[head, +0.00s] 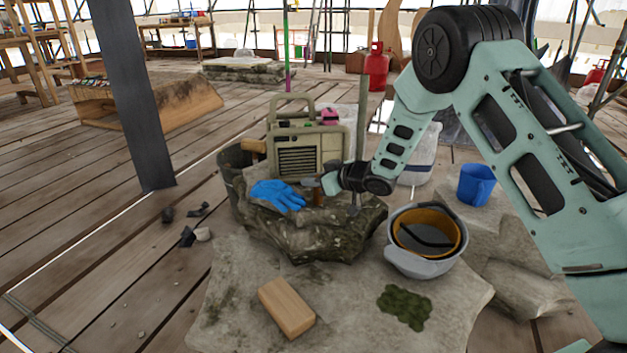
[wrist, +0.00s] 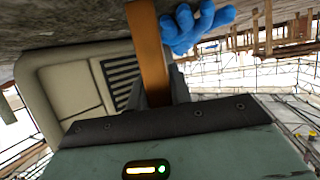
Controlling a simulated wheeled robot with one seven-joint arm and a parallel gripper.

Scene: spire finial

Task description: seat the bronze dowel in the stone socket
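The bronze dowel (wrist: 150,45) is an orange-brown bar, seen close up in the wrist view between the dark fingers of my gripper (wrist: 155,88). The fingers lie against both its sides. In the head view my gripper (head: 318,184) is low over the rough stone block (head: 310,238), and a short brown part of the dowel (head: 319,198) shows below it. The dowel's far end reaches toward the stone surface (wrist: 80,15) at the top of the wrist view. The socket is hidden, so I cannot tell whether the dowel is in it.
A blue glove (head: 277,195) lies on the stone beside my gripper. A beige radio (head: 300,150) and a dark bucket (head: 234,165) stand behind. A grey helmet (head: 425,262) is at right, with a blue mug (head: 476,184) beyond. A wooden block (head: 287,307) and moss (head: 404,306) lie in front.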

